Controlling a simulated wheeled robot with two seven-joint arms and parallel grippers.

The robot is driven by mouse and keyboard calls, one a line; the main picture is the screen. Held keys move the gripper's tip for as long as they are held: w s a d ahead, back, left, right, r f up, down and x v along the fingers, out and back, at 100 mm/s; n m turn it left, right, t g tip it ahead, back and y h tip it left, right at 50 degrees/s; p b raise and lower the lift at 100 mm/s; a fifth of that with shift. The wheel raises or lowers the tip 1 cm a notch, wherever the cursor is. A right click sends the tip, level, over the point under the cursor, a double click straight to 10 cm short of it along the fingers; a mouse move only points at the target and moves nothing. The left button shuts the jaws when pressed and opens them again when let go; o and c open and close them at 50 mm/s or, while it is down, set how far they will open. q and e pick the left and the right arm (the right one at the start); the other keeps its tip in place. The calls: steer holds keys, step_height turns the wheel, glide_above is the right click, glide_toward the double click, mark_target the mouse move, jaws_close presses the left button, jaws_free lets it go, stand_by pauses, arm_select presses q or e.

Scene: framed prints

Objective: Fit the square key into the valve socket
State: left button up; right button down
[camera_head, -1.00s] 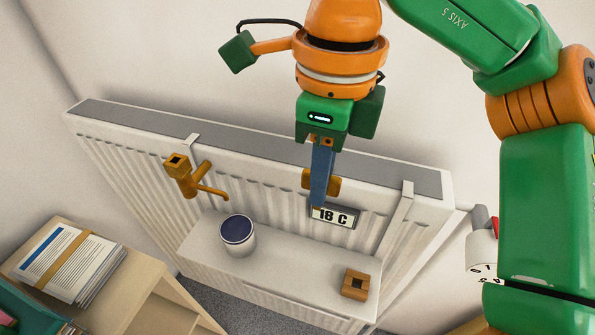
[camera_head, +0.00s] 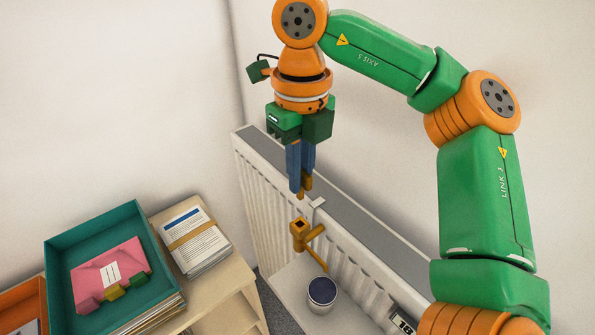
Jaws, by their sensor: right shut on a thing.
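My right gripper (camera_head: 301,180) is shut on the brass-coloured square key (camera_head: 301,194), which points down between the blue fingers. The fingers hide most of the key. The brass valve (camera_head: 302,238) sits at the near side of the white radiator, with its square socket (camera_head: 299,225) facing up and a spout slanting down to the right. In the picture the key's lower end is just above the socket, with a visible gap. I cannot tell how exactly they line up in depth. My left gripper is not in view.
A white cup with a dark top (camera_head: 321,293) stands on the pale ledge (camera_head: 288,291) below the valve. The radiator's grey top (camera_head: 345,232) runs right. Left are a paper stack (camera_head: 195,245) and a teal tray (camera_head: 60,262) with a pink item. A display (camera_head: 402,323) is partly visible.

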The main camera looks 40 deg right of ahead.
steer(key=shift+f, duration=0.1)
steer(key=shift+f+b, duration=3.85)
steer(key=shift+f, duration=0.4)
steer(key=c, duration=0.8)
jaws_free()
step_height(320, 180, up, 7)
steer(key=p, duration=0.3)
steer(key=shift+r, duration=0.2)
steer(key=shift+f, duration=0.1)
